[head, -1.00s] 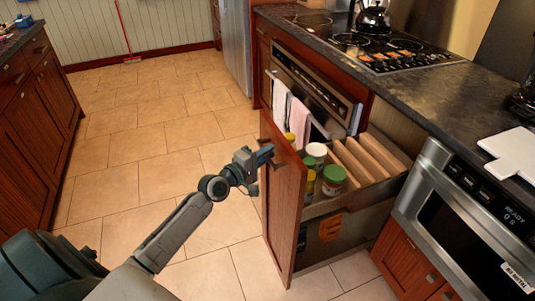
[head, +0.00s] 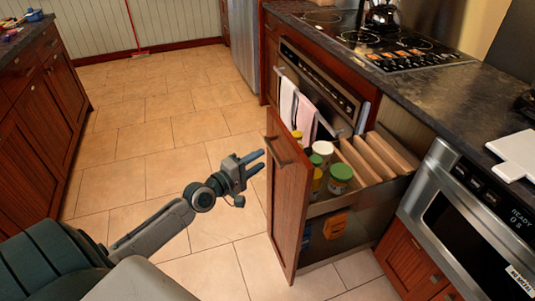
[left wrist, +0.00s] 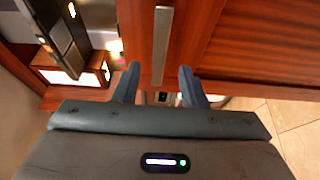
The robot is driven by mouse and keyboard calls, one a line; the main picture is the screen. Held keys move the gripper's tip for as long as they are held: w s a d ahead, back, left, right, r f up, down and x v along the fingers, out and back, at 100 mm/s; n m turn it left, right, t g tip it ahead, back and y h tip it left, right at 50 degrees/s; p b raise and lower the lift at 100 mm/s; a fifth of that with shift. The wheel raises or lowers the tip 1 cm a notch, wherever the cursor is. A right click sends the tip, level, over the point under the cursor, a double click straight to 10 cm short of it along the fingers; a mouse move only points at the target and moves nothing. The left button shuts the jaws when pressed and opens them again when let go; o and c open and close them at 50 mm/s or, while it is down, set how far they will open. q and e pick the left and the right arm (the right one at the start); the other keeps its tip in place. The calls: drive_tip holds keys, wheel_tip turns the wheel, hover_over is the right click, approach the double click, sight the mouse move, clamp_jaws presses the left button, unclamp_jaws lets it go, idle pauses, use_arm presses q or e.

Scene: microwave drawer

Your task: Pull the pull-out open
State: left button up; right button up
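The pull-out (head: 288,205) stands well out from the cabinet row, with its wooden front and inner shelves showing. Jars with green and white lids and upright wooden boards sit in it. Its metal handle (head: 281,150) is near the top of the front; it also shows in the left wrist view (left wrist: 162,45). My left gripper (head: 258,162) is in front of the pull-out front, apart from it. Its two fingers are spread and empty, and in the left wrist view they lie on either side of the handle's line. My right gripper is not in view.
An oven (head: 320,95) with towels is beyond the pull-out, under the counter with the cooktop (head: 385,45). A microwave (head: 470,220) is on the right. Tiled floor (head: 150,150) is free to the left, up to wooden cabinets (head: 40,120).

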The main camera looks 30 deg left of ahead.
use_arm(q)
drive_tip(key=v, duration=0.4)
drive_tip(key=shift+s, duration=0.1)
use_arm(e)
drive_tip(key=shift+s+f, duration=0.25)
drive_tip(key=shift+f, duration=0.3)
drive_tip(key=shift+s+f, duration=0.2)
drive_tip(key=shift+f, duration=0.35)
use_arm(q)
drive_tip(key=shift+a, duration=0.1)
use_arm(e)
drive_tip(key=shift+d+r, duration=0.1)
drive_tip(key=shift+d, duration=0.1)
